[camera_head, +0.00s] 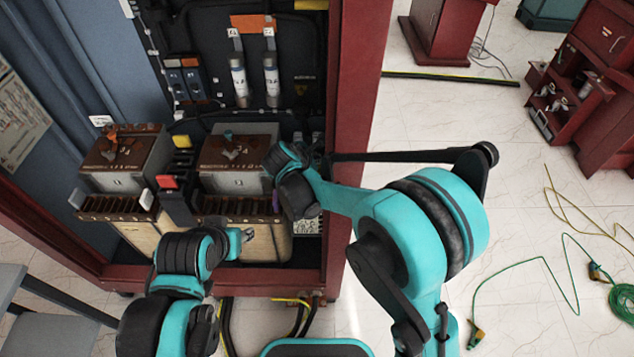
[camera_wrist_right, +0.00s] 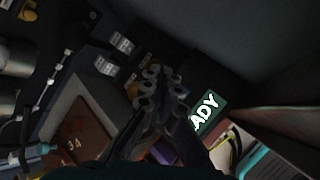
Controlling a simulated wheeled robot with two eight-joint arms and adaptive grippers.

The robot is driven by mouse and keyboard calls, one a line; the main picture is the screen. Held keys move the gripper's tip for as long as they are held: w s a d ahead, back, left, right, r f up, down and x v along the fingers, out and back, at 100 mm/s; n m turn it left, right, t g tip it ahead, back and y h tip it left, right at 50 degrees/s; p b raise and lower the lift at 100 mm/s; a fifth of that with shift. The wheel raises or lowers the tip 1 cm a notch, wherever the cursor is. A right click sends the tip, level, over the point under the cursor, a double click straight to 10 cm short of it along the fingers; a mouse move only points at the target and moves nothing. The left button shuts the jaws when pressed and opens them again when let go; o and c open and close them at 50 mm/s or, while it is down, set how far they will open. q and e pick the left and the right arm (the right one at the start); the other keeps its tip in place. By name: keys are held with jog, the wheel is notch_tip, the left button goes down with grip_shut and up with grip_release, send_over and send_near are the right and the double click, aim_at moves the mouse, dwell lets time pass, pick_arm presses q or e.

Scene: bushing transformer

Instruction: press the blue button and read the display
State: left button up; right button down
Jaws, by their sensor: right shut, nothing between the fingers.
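A lit display (camera_wrist_right: 207,111) shows in the right wrist view, beside my fingers. The letters "ADY" are readable on it in white on dark green; the rest of the word is hidden behind my gripper. I cannot make out a blue button in either view. My right gripper (camera_wrist_right: 162,88) is shut and empty, its fingertips close together inside the dark cabinet. In the head view, my right wrist reaches into the cabinet's lower right and its fingers are mostly hidden.
The open cabinet has a red frame (camera_head: 354,120). Two brown-topped transformer blocks (camera_head: 125,155) (camera_head: 240,150) stand inside, with cylinders (camera_head: 239,82) above. Cables (camera_head: 300,318) run below the sill. Red furniture (camera_head: 590,90) and a green cable (camera_head: 540,262) lie farther right on the tiled floor.

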notch_tip(320, 180, down, 7)
jog(key=b, duration=0.4)
jog(key=shift+b, duration=0.3)
jog(key=shift+f, duration=0.1)
dwell(0.9)
jog(key=shift+f+b, duration=0.35)
jog(key=shift+b, duration=0.05)
jog(key=shift+f, duration=0.4)
dwell(0.6)
jog(key=shift+r+p, duration=0.65)
jog(key=shift+r, duration=0.25)
